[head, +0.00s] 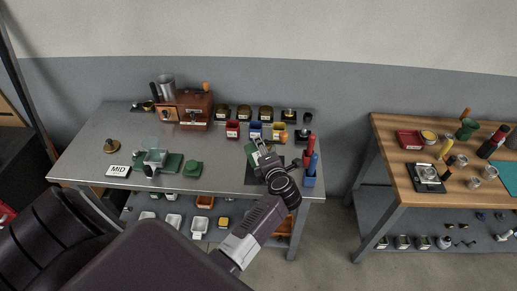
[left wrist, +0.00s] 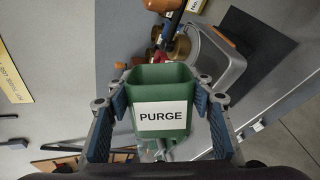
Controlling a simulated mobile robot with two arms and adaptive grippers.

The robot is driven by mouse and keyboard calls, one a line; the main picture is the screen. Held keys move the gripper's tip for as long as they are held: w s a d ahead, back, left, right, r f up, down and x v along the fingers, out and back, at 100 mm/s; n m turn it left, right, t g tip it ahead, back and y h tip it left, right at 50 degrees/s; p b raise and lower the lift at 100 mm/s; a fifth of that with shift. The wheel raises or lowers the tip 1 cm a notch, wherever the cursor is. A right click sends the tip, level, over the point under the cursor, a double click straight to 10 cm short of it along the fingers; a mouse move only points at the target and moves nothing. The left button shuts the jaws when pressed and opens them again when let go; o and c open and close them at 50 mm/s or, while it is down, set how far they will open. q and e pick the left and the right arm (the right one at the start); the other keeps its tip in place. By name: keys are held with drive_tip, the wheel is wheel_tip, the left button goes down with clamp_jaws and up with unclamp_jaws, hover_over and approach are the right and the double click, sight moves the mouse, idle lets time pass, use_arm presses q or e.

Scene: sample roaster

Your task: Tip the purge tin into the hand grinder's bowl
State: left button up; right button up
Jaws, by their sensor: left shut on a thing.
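The purge tin is a small green tin (left wrist: 160,78) with a white PURGE label, held between the two blue-padded fingers of my left gripper (left wrist: 164,108). I cannot tell the tin's contents. A brass, round bowl-like thing (left wrist: 182,48) shows beyond the tin in the left wrist view; I cannot tell whether it is the hand grinder's bowl. My right gripper is not in view.
The grey bench (head: 112,128) carries a wooden-cased machine (head: 195,109), several small tins and bins along the back, and a MID sign (head: 118,171). A wooden bench (head: 391,180) stands across a floor gap.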

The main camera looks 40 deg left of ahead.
use_arm(q)
drive_tip(key=m, duration=0.1)
drive_tip(key=w+d+f+m+g+y, duration=0.1)
drive_tip(key=m, duration=0.1)
drive_tip(key=shift+w+g, duration=0.2)
drive_tip(key=shift+g, duration=0.1)
drive_tip(key=shift+w+d+f+m+g+y, duration=0.15)
drive_tip(key=shift+w+m+g+y, duration=0.15)
drive_tip(key=shift+m+g+y, duration=0.3)
drive_tip(key=shift+w+d+m+b, duration=0.15)
drive_tip(key=shift+m+b, duration=0.15)
drive_tip(key=shift+m, duration=0.4)
drive_tip(key=shift+r, duration=0.2)
